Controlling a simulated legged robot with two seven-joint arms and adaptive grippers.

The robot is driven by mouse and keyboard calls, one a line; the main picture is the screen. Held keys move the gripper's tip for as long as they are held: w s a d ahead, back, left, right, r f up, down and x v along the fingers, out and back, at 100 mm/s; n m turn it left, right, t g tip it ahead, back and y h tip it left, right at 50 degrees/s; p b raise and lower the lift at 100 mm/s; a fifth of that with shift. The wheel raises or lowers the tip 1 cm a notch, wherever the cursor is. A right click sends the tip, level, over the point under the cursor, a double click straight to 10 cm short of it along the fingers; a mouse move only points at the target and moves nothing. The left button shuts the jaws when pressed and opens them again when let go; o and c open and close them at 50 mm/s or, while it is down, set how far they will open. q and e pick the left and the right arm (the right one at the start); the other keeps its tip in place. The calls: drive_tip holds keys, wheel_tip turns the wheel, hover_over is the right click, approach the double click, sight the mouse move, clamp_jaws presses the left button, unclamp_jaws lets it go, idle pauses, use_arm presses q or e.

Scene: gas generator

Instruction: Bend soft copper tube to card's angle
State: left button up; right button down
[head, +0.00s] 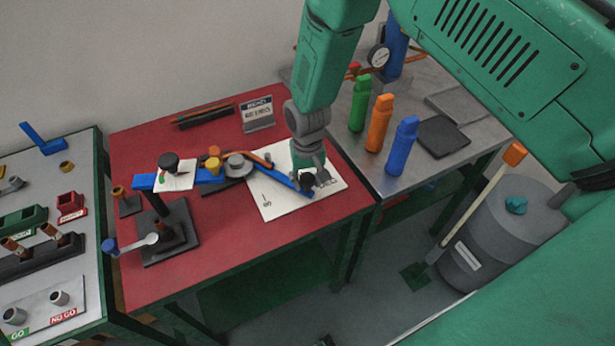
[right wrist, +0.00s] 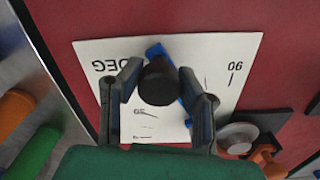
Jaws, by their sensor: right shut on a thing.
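The tube bender stands on a red-topped bench (head: 225,270), with its grey round former (head: 237,165) and a blue arm (head: 205,175). The copper tube (head: 262,160) runs by the former, partly hidden. A blue lever (head: 288,180) reaches right from the former and ends in a black knob (right wrist: 158,82). My right gripper (head: 312,182) is shut on this knob, its fingers either side of it in the right wrist view (right wrist: 160,95). The white angle card (head: 268,205) lies under the lever, with "90" and "DEG" visible. My left gripper is not in view.
A black-based stand (head: 168,232) is at the front. Green, orange and blue bottles (head: 402,145) stand on the metal table. A sign (head: 257,114) and copper rods (head: 205,117) are at the back.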

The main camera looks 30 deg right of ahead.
drive_tip(key=shift+w+r, duration=0.2)
drive_tip(key=shift+w, duration=0.2)
drive_tip(key=c, duration=1.2)
unclamp_jaws()
drive_tip(key=shift+d, duration=0.15)
drive_tip(key=shift+o, duration=0.5)
drive_tip(key=shift+d+f, duration=0.1)
drive_tip(key=shift+d, duration=0.05)
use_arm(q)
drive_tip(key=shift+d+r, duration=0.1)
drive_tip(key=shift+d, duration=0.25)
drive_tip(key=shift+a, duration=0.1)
use_arm(e)
drive_tip(key=shift+a+r, duration=0.2)
drive_tip(key=shift+r, duration=0.05)
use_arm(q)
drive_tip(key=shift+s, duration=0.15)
use_arm(e)
wheel_tip(320, 180, up, 11)
drive_tip(key=shift+d+r, duration=0.15)
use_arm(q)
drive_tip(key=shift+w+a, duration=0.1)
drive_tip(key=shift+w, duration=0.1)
